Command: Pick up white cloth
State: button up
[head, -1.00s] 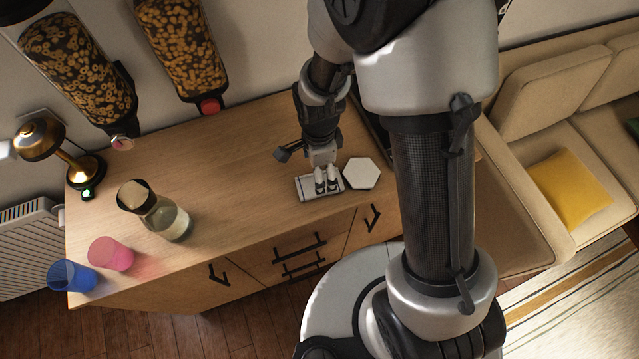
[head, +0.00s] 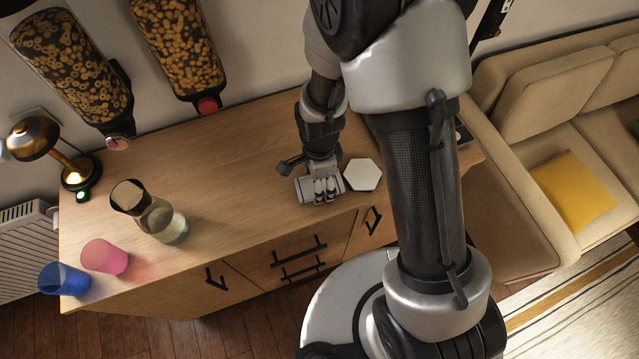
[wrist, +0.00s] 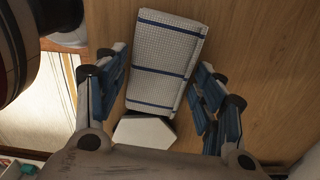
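The white cloth (wrist: 165,60) is a folded, finely checked rectangle with blue stripes, lying flat on the wooden cabinet top (head: 240,190). In the head view the cloth (head: 304,190) is partly hidden by my gripper (head: 325,188), which is over its right part near the front edge. In the wrist view my gripper (wrist: 162,80) is open, with blue-padded fingers on the left and right sides of the cloth. Nothing is held between them. I cannot tell whether the fingertips touch the wood.
A white hexagonal piece (head: 363,175) lies right beside the cloth. A glass carafe (head: 163,218), a pink cup (head: 105,256), a blue cup (head: 64,280) and a brass lamp (head: 50,145) stand to the left. Cereal dispensers (head: 175,45) hang on the wall behind.

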jog(key=c, duration=0.6)
jog(key=shift+r, duration=0.15)
notch_tip(320, 180, up, 20)
jog(key=p, duration=0.6)
jog(key=o, duration=0.5)
jog(key=shift+c, duration=0.2)
jog(key=c, duration=0.4)
